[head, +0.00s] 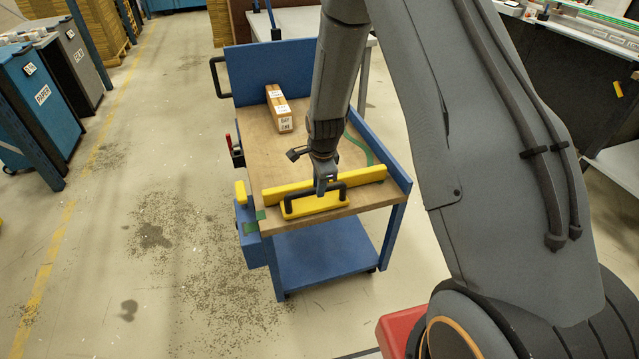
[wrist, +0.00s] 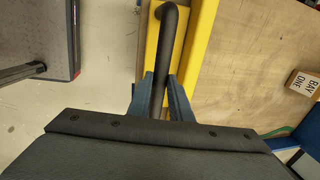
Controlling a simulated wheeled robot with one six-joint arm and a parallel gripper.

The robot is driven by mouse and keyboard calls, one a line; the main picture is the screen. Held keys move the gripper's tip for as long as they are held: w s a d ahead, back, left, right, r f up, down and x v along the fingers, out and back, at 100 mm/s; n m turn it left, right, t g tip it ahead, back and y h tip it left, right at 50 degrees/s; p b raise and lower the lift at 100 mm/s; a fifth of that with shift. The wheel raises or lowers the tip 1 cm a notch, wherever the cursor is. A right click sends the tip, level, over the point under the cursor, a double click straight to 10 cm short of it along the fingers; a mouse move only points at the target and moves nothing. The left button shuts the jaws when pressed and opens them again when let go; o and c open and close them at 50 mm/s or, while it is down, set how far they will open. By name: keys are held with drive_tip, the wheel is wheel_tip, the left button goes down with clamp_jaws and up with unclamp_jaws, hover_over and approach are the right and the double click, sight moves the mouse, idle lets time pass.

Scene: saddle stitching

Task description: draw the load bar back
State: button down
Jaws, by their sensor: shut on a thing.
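The yellow load bar (head: 358,175) lies across the near end of a blue cart's wooden top. It carries a yellow plate with a black bar handle (head: 288,206) on its near side. My gripper (head: 324,188) points down at the handle and is shut on it. In the wrist view, the two blue-grey fingers of my gripper (wrist: 165,98) stand either side of the black handle (wrist: 168,52), with the yellow load bar (wrist: 202,35) beside it. The part of the handle behind the fingers is hidden.
A brown box labelled BAY ONE (head: 279,108) sits farther back on the cart top (head: 250,150); it also shows in the wrist view (wrist: 304,85). A blue wall (head: 240,70) closes the cart's far end. Open floor (head: 170,260) lies to the left.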

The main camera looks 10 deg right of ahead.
drive_tip(key=c, duration=1.6)
unclamp_jaws()
drive_tip(key=shift+r, duration=0.1)
drive_tip(key=shift+s+r+b, duration=0.2)
drive_tip(key=shift+s+r, duration=0.05)
drive_tip(key=shift+r, duration=1)
drive_tip(key=shift+s+r+b, duration=0.2)
drive_tip(key=shift+r, duration=1.05)
drive_tip(key=shift+s+r+b, duration=0.2)
drive_tip(key=shift+s+r, duration=0.05)
drive_tip(key=shift+r, duration=1)
drive_tip(key=s+d+r+n, duration=0.1)
drive_tip(key=s+r+n, duration=0.2)
drive_tip(key=s+n, duration=0.2)
drive_tip(key=s+d+r+n+g, duration=0.1)
drive_tip(key=s+r+n, duration=0.3)
drive_tip(key=s, duration=0.7)
drive_tip(key=s+d+r+n, duration=0.1)
drive_tip(key=s+r+n, duration=0.3)
drive_tip(key=s+n, duration=0.4)
drive_tip(key=shift+s+d+r+g, duration=0.1)
drive_tip(key=shift+s+r+g, duration=0.05)
drive_tip(key=shift+s+g, duration=0.2)
